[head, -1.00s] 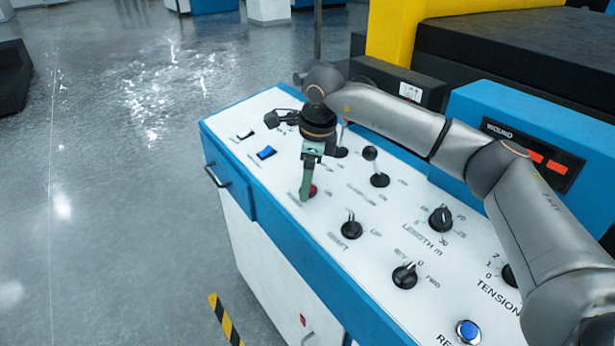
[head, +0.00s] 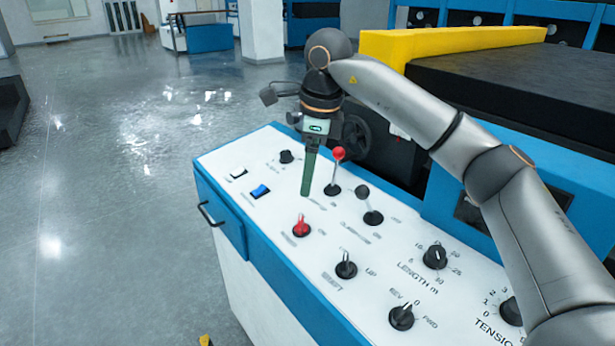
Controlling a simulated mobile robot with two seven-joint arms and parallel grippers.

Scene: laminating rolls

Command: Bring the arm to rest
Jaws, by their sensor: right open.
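My right gripper (head: 308,190) hangs over the far-left part of the control panel (head: 290,260), with its fingers pointing down. I see the fingers nearly edge-on, and nothing shows between them. The fingertips look just beyond the red knob (head: 301,226) and to the left of the red-balled lever (head: 336,170). I cannot tell exactly how far above the panel they are. My right arm (head: 420,105) reaches in from the right, over the back of the panel. My left gripper does not show.
The panel carries a black-balled lever (head: 370,210), a shaft switch (head: 346,265), a length dial (head: 434,256), a rev-fwd switch (head: 402,316) and a blue rocker (head: 259,192). A yellow-edged machine (head: 460,42) stands behind. The floor (head: 110,200) at left is open.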

